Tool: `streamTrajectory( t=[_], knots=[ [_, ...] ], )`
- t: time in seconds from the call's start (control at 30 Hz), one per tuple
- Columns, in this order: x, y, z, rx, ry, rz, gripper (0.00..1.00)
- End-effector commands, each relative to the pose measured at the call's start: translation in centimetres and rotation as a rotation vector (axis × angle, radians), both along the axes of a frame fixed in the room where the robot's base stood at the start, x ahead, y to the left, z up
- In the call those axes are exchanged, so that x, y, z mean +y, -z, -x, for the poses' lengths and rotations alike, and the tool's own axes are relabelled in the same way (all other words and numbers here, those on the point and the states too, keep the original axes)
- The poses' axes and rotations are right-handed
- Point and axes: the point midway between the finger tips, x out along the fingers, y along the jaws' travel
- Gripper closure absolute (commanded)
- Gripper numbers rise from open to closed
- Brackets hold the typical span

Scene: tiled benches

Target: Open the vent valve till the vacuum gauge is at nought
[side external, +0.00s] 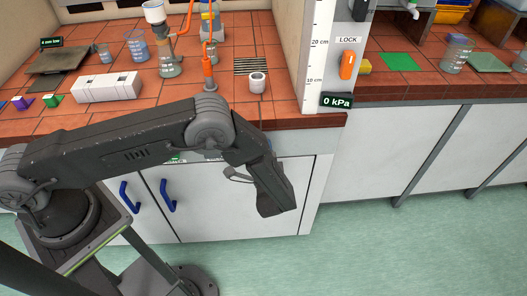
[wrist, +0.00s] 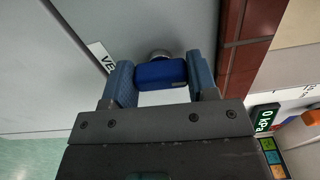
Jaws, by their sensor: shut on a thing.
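The vent valve's blue handle (wrist: 160,74) is between the fingers of my gripper (wrist: 161,80) in the wrist view. Both blue-grey fingers press on its ends, and a round grey stem shows behind it on the pale bench front. A white label (wrist: 102,56) beside it reads "VE", the rest hidden by the finger. The vacuum gauge display (side external: 337,100) reads 0 kPa in the side external view, and its display also shows in the wrist view (wrist: 265,118). In the side view my arm hides the valve and my fingertips.
An orange lock switch (side external: 347,64) is on the white panel above the gauge. Glassware, a white block (side external: 107,87) and a small white cup (side external: 257,82) stand on the tiled bench (side external: 290,106). Blue cupboard handles (side external: 168,195) project from the front below.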

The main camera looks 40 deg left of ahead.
Motion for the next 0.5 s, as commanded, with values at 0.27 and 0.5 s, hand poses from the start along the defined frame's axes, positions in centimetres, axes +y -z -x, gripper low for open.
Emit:
streamTrajectory(
  t=[0.27,0.5],
  knots=[
    [0.01,-0.01,0.05,-0.031,-0.003,0.029,0.71],
    [0.01,0.0,0.06,-0.031,-0.003,0.03,0.71]
  ],
)
